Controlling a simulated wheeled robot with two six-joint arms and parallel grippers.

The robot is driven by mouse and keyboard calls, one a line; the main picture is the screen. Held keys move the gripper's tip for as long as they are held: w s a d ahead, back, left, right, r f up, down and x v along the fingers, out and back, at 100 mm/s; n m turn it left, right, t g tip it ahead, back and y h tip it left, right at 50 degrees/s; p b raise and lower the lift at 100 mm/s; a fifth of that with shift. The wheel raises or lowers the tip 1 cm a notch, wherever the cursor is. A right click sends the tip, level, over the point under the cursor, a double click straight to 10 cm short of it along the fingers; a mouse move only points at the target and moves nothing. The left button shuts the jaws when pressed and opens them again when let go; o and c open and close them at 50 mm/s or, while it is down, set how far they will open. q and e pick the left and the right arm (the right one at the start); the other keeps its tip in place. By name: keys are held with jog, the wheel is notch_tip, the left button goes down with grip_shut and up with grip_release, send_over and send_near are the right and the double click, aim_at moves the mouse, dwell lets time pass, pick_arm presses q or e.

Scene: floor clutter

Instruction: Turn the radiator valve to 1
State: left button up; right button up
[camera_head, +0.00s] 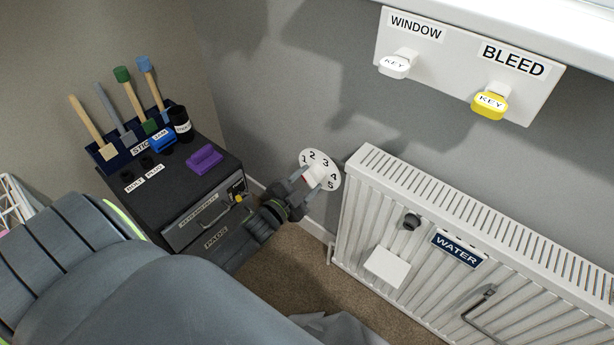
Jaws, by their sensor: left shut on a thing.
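The radiator valve's white round dial (332,181) carries the numbers 1 to 5 and sits by the left end of the white radiator (440,230). The white valve knob (316,175) is in front of the dial. My left gripper (307,182) is shut on the knob, with its arm coming up from the lower left. The gripper and the knob hide part of the dial's middle and lower left. I cannot tell which number the knob points to. My right gripper is not in view.
A dark cabinet (222,174) with a purple block (204,159) and upright tools stands left of the dial. A WATER label (458,248) is on the radiator. Carpet (290,264) shows below.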

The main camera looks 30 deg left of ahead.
pick_arm(q)
jog(key=shift+r+n+p, duration=0.1)
jog(key=shift+n+p, duration=0.2)
jog(key=shift+n, duration=0.2)
jog(key=shift+n+p, duration=1.4)
jog(key=shift+n, duration=0.8)
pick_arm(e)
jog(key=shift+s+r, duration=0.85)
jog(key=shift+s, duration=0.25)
pick_arm(q)
jog(key=shift+f, duration=0.2)
jog(key=shift+c, duration=0.2)
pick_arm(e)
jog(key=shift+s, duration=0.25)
pick_arm(q)
jog(key=o, duration=1)
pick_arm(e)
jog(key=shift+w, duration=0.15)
pick_arm(q)
jog(key=s+a, duration=0.1)
jog(key=s, duration=1.6)
jog(key=shift+s+a, duration=0.15)
jog(key=shift+s, duration=0.05)
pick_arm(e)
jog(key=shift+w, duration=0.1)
